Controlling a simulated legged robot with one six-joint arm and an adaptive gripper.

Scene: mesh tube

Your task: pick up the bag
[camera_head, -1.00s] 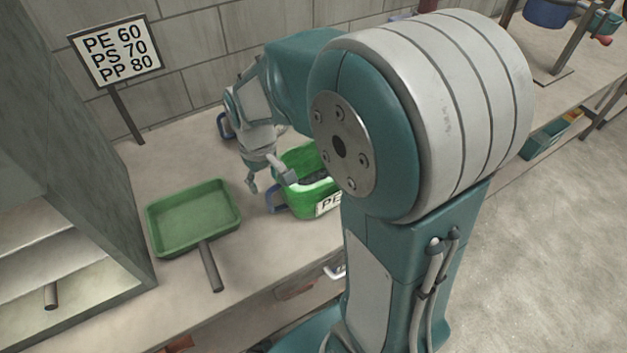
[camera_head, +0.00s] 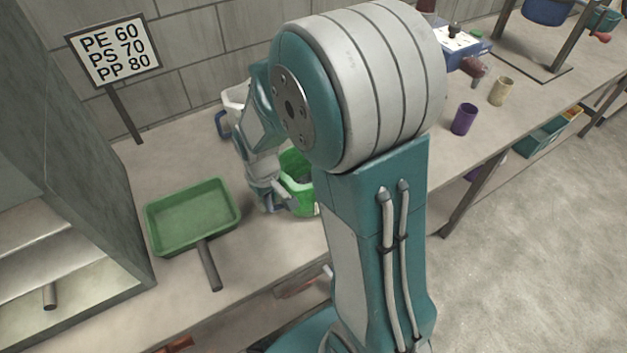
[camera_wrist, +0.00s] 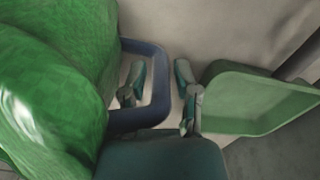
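The green bag (camera_head: 299,178) stands on the bench, partly hidden behind my arm. In the wrist view the bag (camera_wrist: 50,85) fills the left side, with a shiny bulging surface. A blue loop handle (camera_wrist: 158,98) sticks out from its side. My gripper (camera_wrist: 160,75) is open at the handle: one finger is inside the loop, the other outside it, with the outer bar between them. The fingers do not look closed on the bar. In the head view my gripper (camera_head: 272,205) is low at the left side of the bag.
A green tray (camera_head: 192,215) with a handle lies left of the bag and shows at the right of the wrist view (camera_wrist: 255,100). A white container (camera_head: 235,97) stands behind my wrist. A sign (camera_head: 113,52) stands at the back left. Purple (camera_head: 463,119) and tan (camera_head: 502,91) cups stand right.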

